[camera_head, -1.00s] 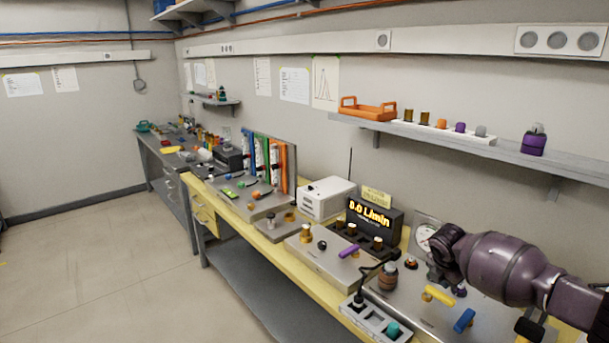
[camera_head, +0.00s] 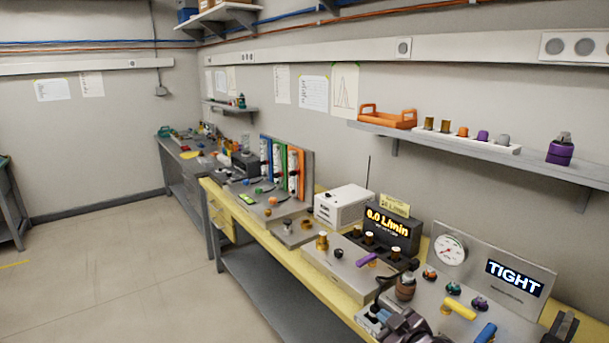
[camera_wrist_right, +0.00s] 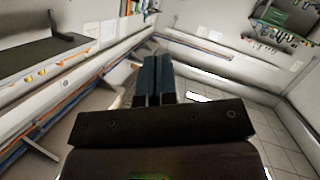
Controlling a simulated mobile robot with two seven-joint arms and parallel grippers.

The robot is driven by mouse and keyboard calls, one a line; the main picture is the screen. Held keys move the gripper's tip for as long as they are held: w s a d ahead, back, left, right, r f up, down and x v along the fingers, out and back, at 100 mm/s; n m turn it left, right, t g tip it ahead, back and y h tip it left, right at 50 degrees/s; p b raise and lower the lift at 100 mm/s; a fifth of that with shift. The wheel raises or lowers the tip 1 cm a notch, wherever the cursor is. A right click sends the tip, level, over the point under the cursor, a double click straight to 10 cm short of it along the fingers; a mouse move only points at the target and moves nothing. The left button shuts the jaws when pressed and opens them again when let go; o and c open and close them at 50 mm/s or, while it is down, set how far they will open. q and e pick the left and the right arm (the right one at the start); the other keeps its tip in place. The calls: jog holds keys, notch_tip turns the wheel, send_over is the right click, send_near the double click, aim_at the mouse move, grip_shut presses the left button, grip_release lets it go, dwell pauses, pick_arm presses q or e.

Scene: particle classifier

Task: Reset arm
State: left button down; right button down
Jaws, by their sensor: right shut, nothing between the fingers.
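My right gripper (camera_wrist_right: 155,75) is shut and empty in the right wrist view. Its two blue-grey fingers lie together and point at the far wall and ceiling area, touching nothing. In the head view, a dark purple part of my right arm (camera_head: 405,325) shows at the bottom edge, low over the front of the yellow bench (camera_head: 335,312). It covers part of the bench's near end. My left gripper is not in the pictures.
A panel with a gauge (camera_head: 449,250) and a display reading TIGHT (camera_head: 515,278) stands at the bench's right. A yellow handle (camera_head: 459,308) and blue handle (camera_head: 486,333) are near my arm. A wall shelf (camera_head: 480,150) hangs above. The floor at left is clear.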

jog(key=s+d+f+m+h, duration=0.1)
jog(key=s+d+f+m, duration=0.1)
jog(key=s+f, duration=0.3)
jog(key=s+d+f+m+g+h+b, duration=0.1)
jog(key=s+f, duration=0.5)
jog(key=s, duration=0.8)
jog(key=s+d+f+m+g+h, duration=0.1)
jog(key=s+d+f+m+h, duration=0.2)
jog(key=s, duration=0.7)
jog(key=d+f+m, duration=0.2)
jog(key=d+f, duration=0.1)
jog(key=shift+d+b, duration=0.3)
jog(key=shift+d, duration=0.05)
jog(key=shift+f, duration=0.1)
dwell(1.1)
